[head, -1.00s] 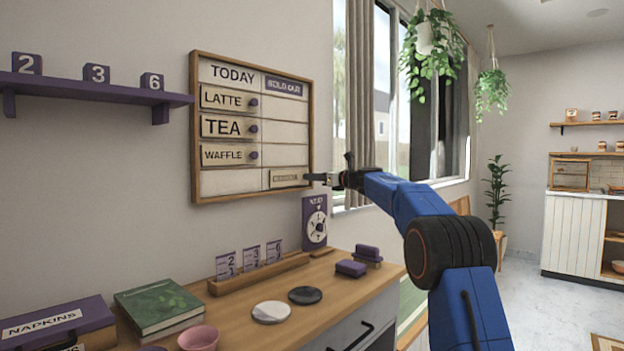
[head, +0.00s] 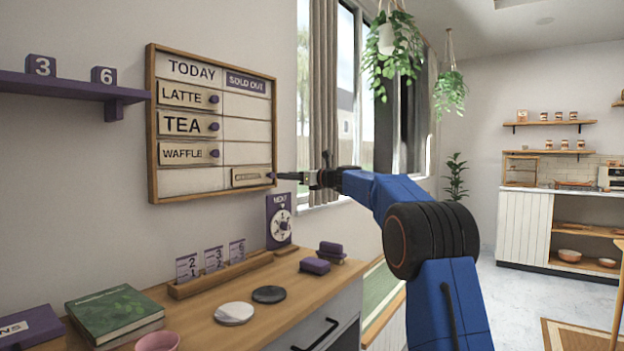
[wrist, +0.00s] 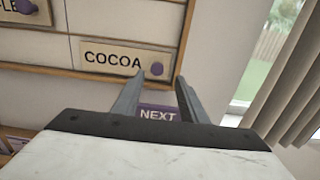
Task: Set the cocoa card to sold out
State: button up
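The cocoa card (wrist: 115,60) is a cream card with a purple knob (wrist: 157,69) at its right end. It sits in the bottom row of the wall menu board (head: 150,130), in the right column under the purple SOLD OUT header (head: 246,83). In the head view the card (head: 250,177) is small and its lettering is hard to read. My gripper (wrist: 157,86) is open and empty, its two fingers apart just below and in front of the knob. In the head view my gripper (head: 277,177) is at the board's lower right edge.
Latte (head: 182,95), tea (head: 185,125) and waffle (head: 182,154) cards sit in the left column. A purple NEXT dial (head: 280,222) stands below the board on the wooden counter (head: 205,318). Right of the board are the curtain (head: 324,90) and window.

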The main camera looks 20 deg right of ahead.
jog(key=v, duration=1.1)
jog(key=shift+s+d, duration=0.25)
jog(key=s+a+f+n+g+h, duration=0.15)
jog(key=s+a+f+n, duration=0.35)
jog(key=s, duration=0.5)
jog(key=s+a+f+n+g+h, duration=0.1)
jog(key=s+a+f+n+g, duration=0.35)
jog(key=s, duration=0.65)
jog(key=s+a+f+n+g+h, duration=0.1)
jog(key=s+a+f+n+h, duration=0.15)
jog(key=s+f+n, duration=0.55)
jog(key=s+d+f+n+g+h, duration=0.1)
jog(key=s+d+f+n+h, duration=0.1)
jog(key=s+f, duration=0.5)
jog(key=s+d+f+n+g+h, duration=0.1)
jog(key=s+f+n, duration=0.4)
jog(key=s, duration=1)
jog(key=s+d+f+n+h, duration=0.2)
jog(key=s+d+f+n, duration=0.1)
jog(key=s+f, duration=0.8)
jog(key=shift+s+n+g+h, duration=0.2)
jog(key=shift+n+g+h, duration=0.15)
jog(key=shift+n, duration=0.3)
